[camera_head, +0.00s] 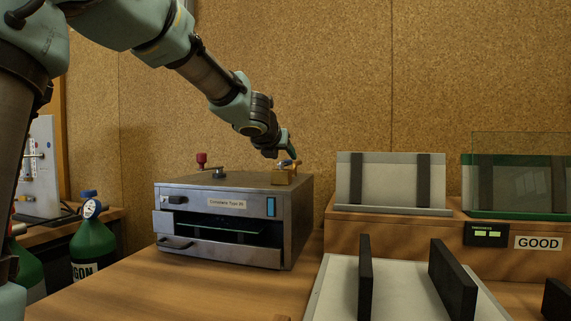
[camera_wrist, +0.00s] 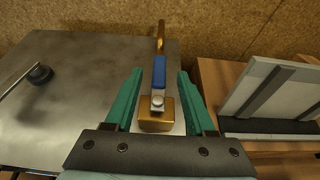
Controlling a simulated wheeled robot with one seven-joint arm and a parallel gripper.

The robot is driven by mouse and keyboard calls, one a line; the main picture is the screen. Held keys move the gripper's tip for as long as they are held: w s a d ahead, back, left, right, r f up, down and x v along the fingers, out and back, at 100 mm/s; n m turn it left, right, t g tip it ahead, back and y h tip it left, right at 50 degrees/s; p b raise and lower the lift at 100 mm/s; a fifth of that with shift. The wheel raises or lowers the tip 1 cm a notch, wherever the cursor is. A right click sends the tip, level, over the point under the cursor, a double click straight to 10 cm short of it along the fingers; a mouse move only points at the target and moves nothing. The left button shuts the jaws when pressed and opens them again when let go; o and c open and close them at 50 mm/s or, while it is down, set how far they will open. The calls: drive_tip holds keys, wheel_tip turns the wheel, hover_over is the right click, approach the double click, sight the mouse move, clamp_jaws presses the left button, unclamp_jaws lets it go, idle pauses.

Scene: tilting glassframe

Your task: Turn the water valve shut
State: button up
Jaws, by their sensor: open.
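The water valve is a brass block (camera_wrist: 152,126) with a blue lever handle (camera_wrist: 159,73), on top of the grey metal machine. In the wrist view the handle points away from me, in line with a brass pipe (camera_wrist: 160,38). In the head view my gripper (camera_head: 290,150) is directly over the valve and partly hides the handle.
The metal machine (camera_head: 226,181) has an open front slot with a glass pane inside. Racks (camera_head: 390,181) stand to the right. Green gas bottles (camera_head: 93,248) stand at the left.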

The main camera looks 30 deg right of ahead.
drive_tip(key=shift+x, duration=1.75)
drive_tip(key=shift+c, duration=0.2)
clamp_jaws()
